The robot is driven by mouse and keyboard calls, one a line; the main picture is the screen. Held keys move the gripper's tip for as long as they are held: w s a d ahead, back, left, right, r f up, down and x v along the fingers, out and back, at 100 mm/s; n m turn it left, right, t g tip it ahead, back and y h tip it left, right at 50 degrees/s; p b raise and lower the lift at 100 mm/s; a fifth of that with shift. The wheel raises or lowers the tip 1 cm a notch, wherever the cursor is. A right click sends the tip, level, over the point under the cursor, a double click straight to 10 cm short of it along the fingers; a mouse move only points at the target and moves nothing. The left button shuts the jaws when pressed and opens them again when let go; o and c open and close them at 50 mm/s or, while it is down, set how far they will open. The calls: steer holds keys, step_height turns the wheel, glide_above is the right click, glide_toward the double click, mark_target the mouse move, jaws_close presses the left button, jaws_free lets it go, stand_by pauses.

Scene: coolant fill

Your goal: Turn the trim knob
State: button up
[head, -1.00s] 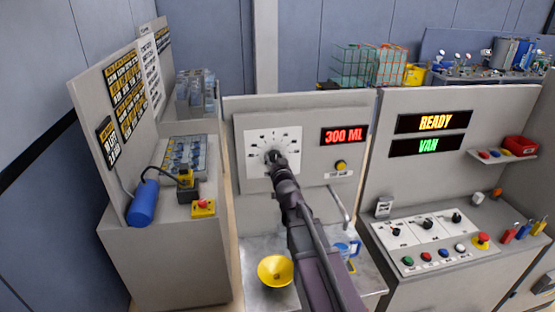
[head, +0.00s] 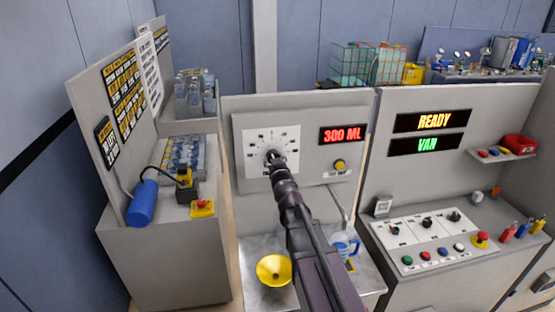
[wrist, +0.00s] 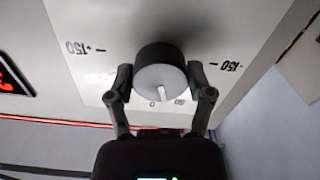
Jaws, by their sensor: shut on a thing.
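The trim knob (wrist: 160,72) is a dark round knob with a grey face and a white pointer line, on a white dial plate (wrist: 215,25) marked +150 and -150. In the wrist view the plate appears upside down, and the pointer is near the 0 mark, tilted slightly. My gripper (wrist: 160,84) is shut on the knob, one finger on each side. In the head view my gripper (head: 274,160) reaches the middle of the dial plate (head: 252,140) and hides most of the knob. The red display (head: 343,135) beside it reads 300 ML.
A yellow button (head: 339,165) sits below the display. A yellow funnel (head: 274,270) and a clear jug (head: 344,245) stand on the metal shelf below my arm. A control panel (head: 430,240) with knobs and buttons is at right; signs above read READY and VAN.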

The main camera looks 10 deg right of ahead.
steer(key=shift+n, duration=0.9)
steer(key=o, duration=1.1)
steer(key=shift+w+a+f, duration=0.1)
steer(key=shift+s, duration=3.85)
